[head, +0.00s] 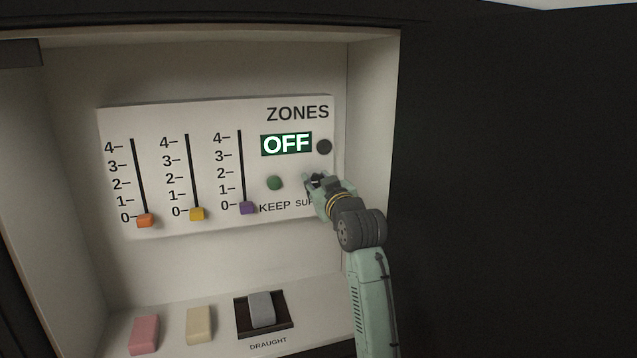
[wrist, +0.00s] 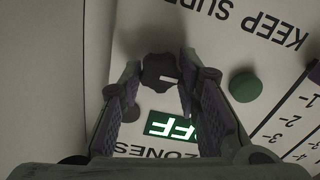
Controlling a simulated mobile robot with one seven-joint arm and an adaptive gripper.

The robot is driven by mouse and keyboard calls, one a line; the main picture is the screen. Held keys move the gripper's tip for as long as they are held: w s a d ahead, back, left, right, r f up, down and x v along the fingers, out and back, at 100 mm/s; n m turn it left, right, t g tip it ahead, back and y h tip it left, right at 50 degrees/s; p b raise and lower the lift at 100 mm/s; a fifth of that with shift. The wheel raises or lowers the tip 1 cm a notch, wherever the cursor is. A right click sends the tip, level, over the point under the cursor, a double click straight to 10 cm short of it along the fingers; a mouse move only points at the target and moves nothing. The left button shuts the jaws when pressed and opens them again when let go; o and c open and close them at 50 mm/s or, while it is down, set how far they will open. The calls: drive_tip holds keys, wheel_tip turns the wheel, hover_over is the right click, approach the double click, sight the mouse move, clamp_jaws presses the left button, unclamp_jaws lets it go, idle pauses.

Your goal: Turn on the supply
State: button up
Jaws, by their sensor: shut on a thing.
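A white control panel (head: 205,115) headed ZONES is mounted in a recess. Its display (head: 286,144) reads OFF. My gripper (head: 316,182) is at the panel's lower right, over the partly covered word starting "SUP". In the wrist view, my gripper (wrist: 160,75) has its fingers on both sides of a dark knob (wrist: 158,68) with a short white mark, and is shut on it. The knob sits near the SUPPLY lettering. In the head view my fingers mostly hide it. A green round button (head: 274,183) above KEEP is beside my gripper, also seen in the wrist view (wrist: 245,87).
A dark round part (head: 324,147) sits right of the display. Three sliders, orange (head: 145,220), yellow (head: 197,214) and purple (head: 248,208), stand at 0. Below are a pink block (head: 144,334), a cream block (head: 199,325) and a grey DRAUGHT rocker (head: 262,309). The recess wall is close on the right.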

drive_tip(key=shift+c, duration=1.4)
drive_tip(key=shift+m+p, duration=0.3)
drive_tip(key=m+p, duration=0.2)
drive_tip(key=m, duration=0.1)
drive_tip(key=shift+r+m, duration=0.15)
drive_tip(key=shift+m, duration=0.15)
drive_tip(key=m+p, duration=0.3)
drive_tip(key=m, duration=0.1)
drive_tip(key=shift+m, duration=0.3)
drive_tip(key=shift+d+f+m+p, duration=0.1)
drive_tip(key=shift+m+p, duration=1.55)
drive_tip(key=shift+m, duration=0.6)
drive_tip(key=shift+f+m+p, duration=0.1)
drive_tip(key=shift+m+p, duration=1.55)
drive_tip(key=shift+m, duration=0.6)
